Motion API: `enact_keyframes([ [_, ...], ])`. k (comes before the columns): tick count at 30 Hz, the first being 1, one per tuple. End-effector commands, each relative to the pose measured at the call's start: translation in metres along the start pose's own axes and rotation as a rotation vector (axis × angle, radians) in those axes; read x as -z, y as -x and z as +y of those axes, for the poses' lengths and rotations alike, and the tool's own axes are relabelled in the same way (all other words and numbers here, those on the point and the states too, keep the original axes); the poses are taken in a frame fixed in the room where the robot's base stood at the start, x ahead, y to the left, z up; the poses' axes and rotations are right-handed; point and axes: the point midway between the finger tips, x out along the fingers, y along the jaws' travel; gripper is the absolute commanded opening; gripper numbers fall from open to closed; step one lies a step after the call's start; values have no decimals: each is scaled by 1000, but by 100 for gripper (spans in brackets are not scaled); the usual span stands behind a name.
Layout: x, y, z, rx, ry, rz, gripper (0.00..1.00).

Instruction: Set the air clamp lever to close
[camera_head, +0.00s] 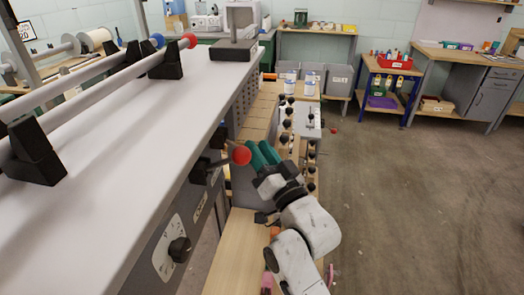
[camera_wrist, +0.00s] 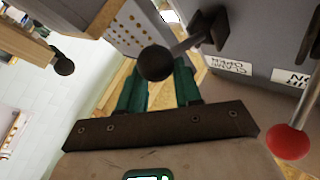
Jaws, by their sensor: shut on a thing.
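My gripper (camera_head: 263,155) has two green fingers and is at the front side of the large grey machine, by its levers. In the wrist view, the fingers (camera_wrist: 160,88) are shut on a lever with a black ball knob (camera_wrist: 155,62). The lever's rod runs up right to a dark pivot on the grey panel. A label beside that pivot (camera_wrist: 228,56) is upside down and seems to read "clamp open". In the head view the black knob is hidden behind the fingers and the red ball.
A second lever with a red ball knob (camera_head: 240,155) is close beside my fingers; it also shows in the wrist view (camera_wrist: 290,142). A black dial knob (camera_head: 180,250) is nearer on the machine (camera_head: 120,190). Wooden surfaces (camera_head: 238,255) lie below. Open floor (camera_head: 410,200) is at right.

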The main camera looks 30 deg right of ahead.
Motion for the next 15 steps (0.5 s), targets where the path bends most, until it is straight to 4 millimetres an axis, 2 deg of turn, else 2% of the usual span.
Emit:
enact_keyframes([
  [1, -32, 3, -2, 0, -17, -68, 0],
  [2, -32, 3, -2, 0, -17, -68, 37],
  [9, -31, 3, -2, 0, -15, -68, 59],
  [15, -31, 3, -2, 0, -14, -68, 59],
])
